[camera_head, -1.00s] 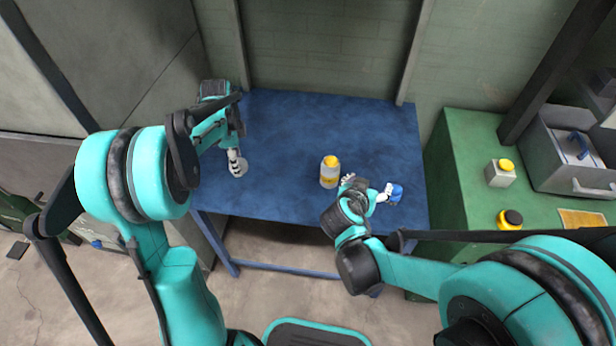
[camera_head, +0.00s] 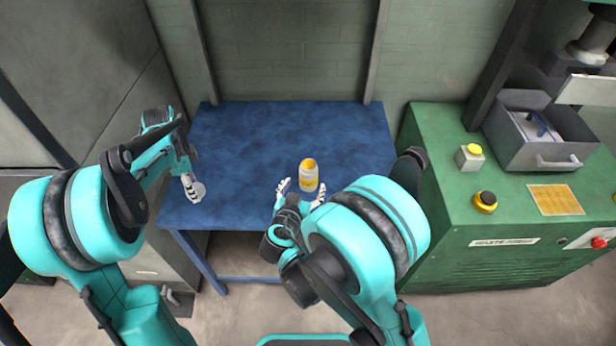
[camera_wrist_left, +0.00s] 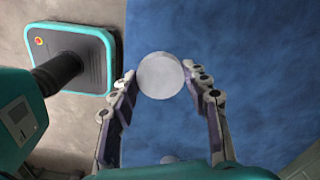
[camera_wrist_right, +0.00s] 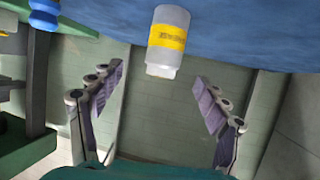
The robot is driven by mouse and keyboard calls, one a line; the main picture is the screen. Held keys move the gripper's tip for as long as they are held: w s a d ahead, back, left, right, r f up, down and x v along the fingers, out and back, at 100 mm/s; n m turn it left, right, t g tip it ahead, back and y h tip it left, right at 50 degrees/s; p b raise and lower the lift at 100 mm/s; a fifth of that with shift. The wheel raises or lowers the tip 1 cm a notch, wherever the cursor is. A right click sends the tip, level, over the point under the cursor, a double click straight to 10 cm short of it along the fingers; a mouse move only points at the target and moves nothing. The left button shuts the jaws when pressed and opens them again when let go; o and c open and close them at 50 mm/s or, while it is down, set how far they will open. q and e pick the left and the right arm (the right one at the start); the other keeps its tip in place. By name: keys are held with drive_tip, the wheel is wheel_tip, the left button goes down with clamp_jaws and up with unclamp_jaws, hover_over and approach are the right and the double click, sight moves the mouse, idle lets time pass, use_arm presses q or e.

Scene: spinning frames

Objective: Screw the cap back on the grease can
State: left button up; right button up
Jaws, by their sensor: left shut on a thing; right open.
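The grease can (camera_head: 308,180) stands upright on the blue table, white with a yellow label and an open yellow-orange mouth. In the right wrist view the can (camera_wrist_right: 168,40) appears upside down, just beyond the fingertips. A pale round cap (camera_wrist_left: 160,76) is held between the fingers of my left gripper (camera_head: 193,187), near the table's left edge. The cap (camera_head: 199,192) also shows in the head view. My right gripper (camera_head: 301,188) is open on the near side of the can, its fingers spread to either side and apart from it.
The blue table (camera_head: 270,135) is clear behind the can. A green cabinet (camera_head: 500,215) on the right carries buttons and a grey metal box (camera_head: 540,145).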

sight(309, 177)
use_arm(q)
drive_tip(key=shift+f+b, duration=0.5)
drive_tip(key=shift+f, duration=0.25)
use_arm(e)
drive_tip(key=x, duration=0.4)
drive_tip(key=shift+w+f, duration=0.2)
drive_tip(key=shift+w, duration=0.2)
drive_tip(key=shift+d, duration=0.1)
use_arm(q)
wheel_tip(309, 177, down, 2)
drive_tip(key=shift+w+f+b, duration=0.1)
drive_tip(key=shift+f+b, duration=0.05)
drive_tip(key=shift+b, duration=0.95)
use_arm(e)
drive_tip(key=x, duration=0.5)
drive_tip(key=shift+w+a+f, duration=0.1)
drive_tip(key=shift+a+f, duration=0.2)
drive_tip(key=shift+f, duration=0.15)
drive_tip(key=shift+r, duration=0.1)
drive_tip(key=c, duration=1.6)
drive_tip(key=shift+c, duration=0.2)
